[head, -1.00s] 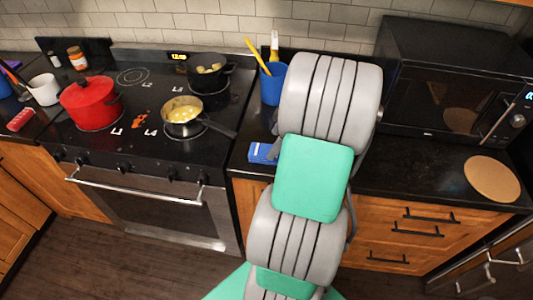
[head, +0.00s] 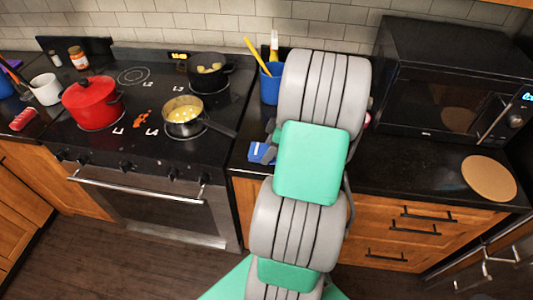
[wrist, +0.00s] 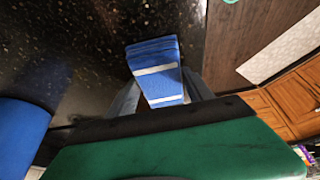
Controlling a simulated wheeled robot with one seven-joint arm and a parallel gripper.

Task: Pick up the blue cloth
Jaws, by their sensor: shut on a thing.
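The blue cloth (wrist: 153,52) is folded and has pale stripes. In the wrist view it sits between the two grey fingers of my gripper (wrist: 158,84), which is shut on it. Its far end sticks out past the fingers. In the head view a small part of the cloth (head: 262,152) shows at the front edge of the black counter, left of my arm. My arm hides most of my gripper there. I cannot tell whether the cloth is clear of the counter.
A blue cup (head: 270,88) with utensils stands behind the cloth. The stove at left holds a red pot (head: 90,103), a pan (head: 183,112) and a dark pot (head: 207,70). A microwave (head: 450,85) and a round board (head: 489,178) are at right.

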